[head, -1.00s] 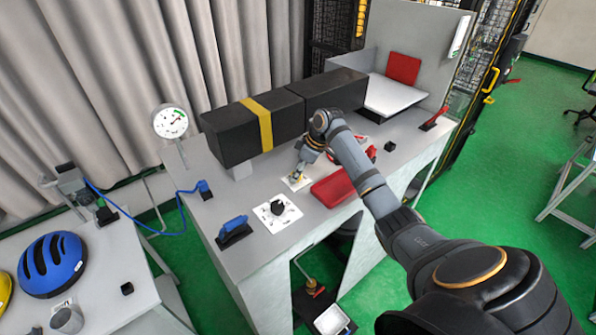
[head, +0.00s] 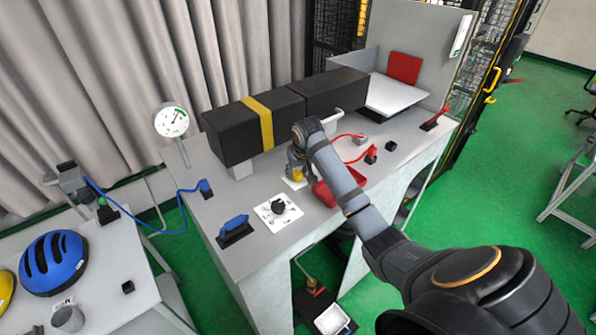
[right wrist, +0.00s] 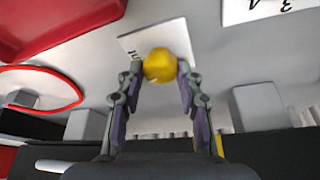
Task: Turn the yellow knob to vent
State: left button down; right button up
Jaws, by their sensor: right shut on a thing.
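The yellow knob (head: 298,175) sits on a small white plate (head: 291,184) on the grey bench top, partly hidden by my right gripper in the head view. In the right wrist view the round yellow knob (right wrist: 160,66) is between the two fingertips, with the white plate (right wrist: 178,38) behind it. My right gripper (head: 296,171) is shut on the knob. Dark marks show at the plate's edge, but I cannot read them or tell which setting the knob is at. My left gripper is not in view.
A black knob (head: 278,207) on a white dial plate and a blue handle (head: 235,226) are close by to the left. A red tray (head: 325,193) is to the right. Black blocks (head: 235,134) stand behind. A round gauge (head: 171,121) stands at the back left.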

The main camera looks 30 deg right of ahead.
jog(key=m, duration=0.2)
jog(key=m+h, duration=0.1)
jog(key=m, duration=0.1)
jog(key=shift+w+a+r+m+g+h, duration=0.1)
jog(key=shift+r+m+g+h, duration=0.05)
jog(key=shift+m+g+h, duration=0.2)
dwell(0.3)
jog(key=o, duration=1.2)
jog(key=shift+c, duration=0.2)
jog(key=v, duration=0.7)
jog(key=shift+r, duration=0.15)
jog(key=shift+a, duration=0.1)
